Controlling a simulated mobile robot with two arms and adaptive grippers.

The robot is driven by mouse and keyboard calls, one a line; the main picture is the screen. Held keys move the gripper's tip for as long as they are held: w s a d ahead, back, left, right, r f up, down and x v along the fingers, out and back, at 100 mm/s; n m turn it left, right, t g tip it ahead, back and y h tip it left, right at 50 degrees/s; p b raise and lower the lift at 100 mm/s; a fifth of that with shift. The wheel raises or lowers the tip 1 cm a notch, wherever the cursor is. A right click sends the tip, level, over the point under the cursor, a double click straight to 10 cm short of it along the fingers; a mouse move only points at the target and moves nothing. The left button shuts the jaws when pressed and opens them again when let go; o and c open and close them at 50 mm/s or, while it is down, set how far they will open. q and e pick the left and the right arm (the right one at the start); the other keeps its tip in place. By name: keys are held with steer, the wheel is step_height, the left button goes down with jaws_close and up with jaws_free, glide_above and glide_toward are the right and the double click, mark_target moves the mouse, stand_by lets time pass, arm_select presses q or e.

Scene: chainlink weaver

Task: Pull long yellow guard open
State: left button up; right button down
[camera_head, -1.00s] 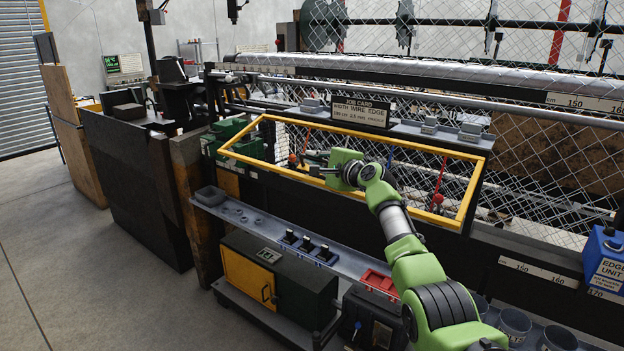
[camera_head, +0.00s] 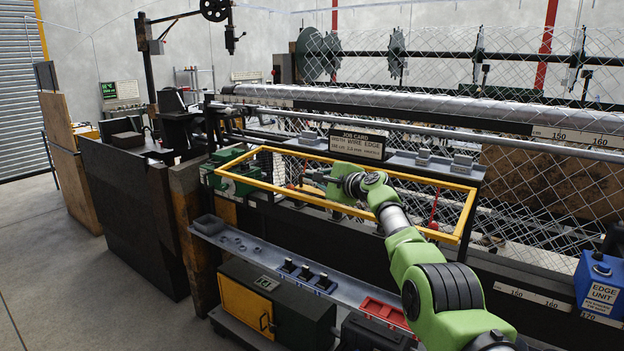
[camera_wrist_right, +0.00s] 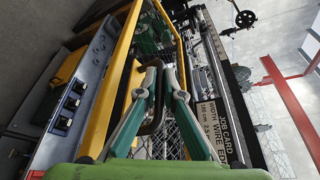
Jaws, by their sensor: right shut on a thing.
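The long yellow guard (camera_head: 352,213) is a rectangular frame in front of the wire mesh, tilted with its lower bar out toward me. In the right wrist view its near bar (camera_wrist_right: 112,85) runs up the left side. My right gripper (camera_head: 328,181) reaches into the frame's middle from the right. In the right wrist view the right gripper (camera_wrist_right: 160,75) has its two fingers close together around a dark curved handle (camera_wrist_right: 152,122) beside the near bar. The exact contact is partly hidden by the fingers. My left gripper is not in view.
A job card sign (camera_head: 357,144) stands behind the guard's top bar. A grey shelf (camera_head: 245,250) with small blue holders and a red tray (camera_head: 385,310) lies below. A blue edge unit (camera_head: 600,283) stands at the right. The floor at left is clear.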

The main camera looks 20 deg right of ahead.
steer(key=shift+w+d+r, duration=0.1)
steer(key=shift+d+r, duration=0.15)
steer(key=shift+r, duration=0.8)
steer(key=c, duration=2.2)
jaws_free()
steer(key=shift+o, duration=0.2)
steer(key=shift+w+f, duration=0.15)
steer(key=shift+f, duration=0.05)
steer(key=shift+f, duration=0.15)
steer(key=shift+f, duration=0.1)
steer(key=shift+v, duration=0.85)
steer(key=shift+s+d, duration=0.2)
steer(key=shift+s, duration=0.5)
steer(key=v, duration=0.9)
